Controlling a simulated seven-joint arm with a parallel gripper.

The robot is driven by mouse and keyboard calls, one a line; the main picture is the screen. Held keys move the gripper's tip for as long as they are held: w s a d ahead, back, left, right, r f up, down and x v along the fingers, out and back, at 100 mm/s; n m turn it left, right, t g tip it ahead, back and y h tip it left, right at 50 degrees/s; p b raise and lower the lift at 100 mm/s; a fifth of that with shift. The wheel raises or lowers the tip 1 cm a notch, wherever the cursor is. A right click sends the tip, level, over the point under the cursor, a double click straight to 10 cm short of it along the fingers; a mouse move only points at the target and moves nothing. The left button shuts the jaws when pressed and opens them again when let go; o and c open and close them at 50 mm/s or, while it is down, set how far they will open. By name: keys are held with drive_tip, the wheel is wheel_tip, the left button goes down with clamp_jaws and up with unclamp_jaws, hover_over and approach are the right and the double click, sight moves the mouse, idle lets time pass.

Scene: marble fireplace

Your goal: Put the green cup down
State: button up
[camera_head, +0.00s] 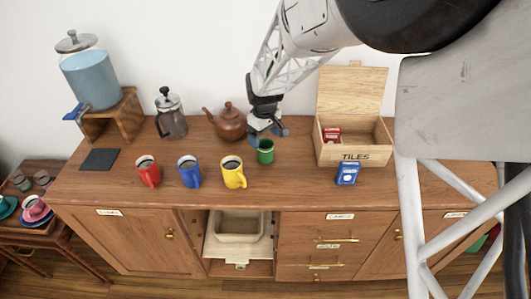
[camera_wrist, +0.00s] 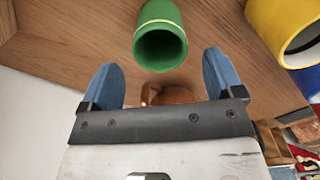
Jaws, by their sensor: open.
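The green cup (camera_head: 265,152) stands upright on the wooden sideboard, to the right of the yellow mug and in front of the brown teapot. In the wrist view the green cup (camera_wrist: 160,38) shows its open rim and a pale band, just beyond the fingertips. My gripper (camera_head: 268,128) is just behind and above the cup. In the wrist view its blue fingers (camera_wrist: 163,82) are spread apart with nothing between them, and the cup looks clear of both.
Red (camera_head: 148,171), blue (camera_head: 189,171) and yellow (camera_head: 233,173) mugs stand in a row to the left. The teapot (camera_head: 228,122) is close to my gripper. An open TILES box (camera_head: 355,148) and a blue pack (camera_head: 347,173) are on the right. The front strip of the sideboard is clear.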

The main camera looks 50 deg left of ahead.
drive_tip(key=shift+f, duration=0.55)
drive_tip(key=shift+f, duration=2.6)
drive_tip(key=c, duration=1.1)
drive_tip(key=shift+r, duration=0.15)
